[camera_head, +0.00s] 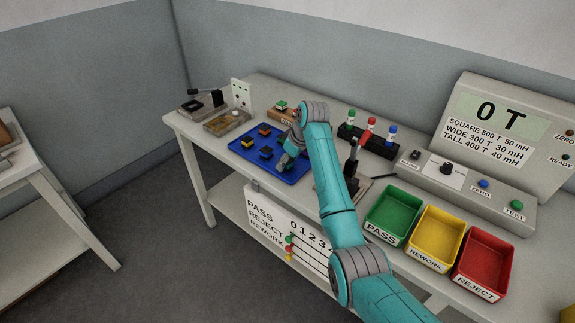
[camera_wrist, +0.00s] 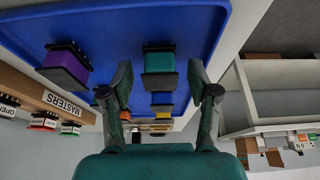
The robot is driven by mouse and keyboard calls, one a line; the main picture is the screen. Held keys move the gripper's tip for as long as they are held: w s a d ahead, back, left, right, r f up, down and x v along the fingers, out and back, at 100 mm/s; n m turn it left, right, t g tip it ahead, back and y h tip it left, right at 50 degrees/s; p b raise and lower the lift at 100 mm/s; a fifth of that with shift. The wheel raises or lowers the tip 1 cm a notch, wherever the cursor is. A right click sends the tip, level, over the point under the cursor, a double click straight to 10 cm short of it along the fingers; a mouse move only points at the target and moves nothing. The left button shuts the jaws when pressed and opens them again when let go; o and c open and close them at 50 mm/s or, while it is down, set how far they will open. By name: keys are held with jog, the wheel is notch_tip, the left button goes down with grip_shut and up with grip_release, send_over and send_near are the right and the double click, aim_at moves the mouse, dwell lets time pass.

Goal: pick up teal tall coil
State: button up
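The teal coil (camera_wrist: 159,66), with dark end plates, sits on the blue tray (camera_wrist: 115,22) in the wrist view. My gripper (camera_wrist: 159,78) is open, with one finger on each side of the teal coil's line and the coil apart from both. Nothing is held. In the head view my gripper (camera_head: 287,160) is low over the right part of the blue tray (camera_head: 291,177). I cannot make out the teal coil there; my arm and gripper cover that area.
The MASTERS rack (camera_wrist: 45,95) lies beside the tray. A red-handled press (camera_head: 355,155) and PASS bin (camera_head: 393,215) stand right of the tray.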

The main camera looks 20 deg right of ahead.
grip_shut()
jog(key=shift+r, duration=0.1)
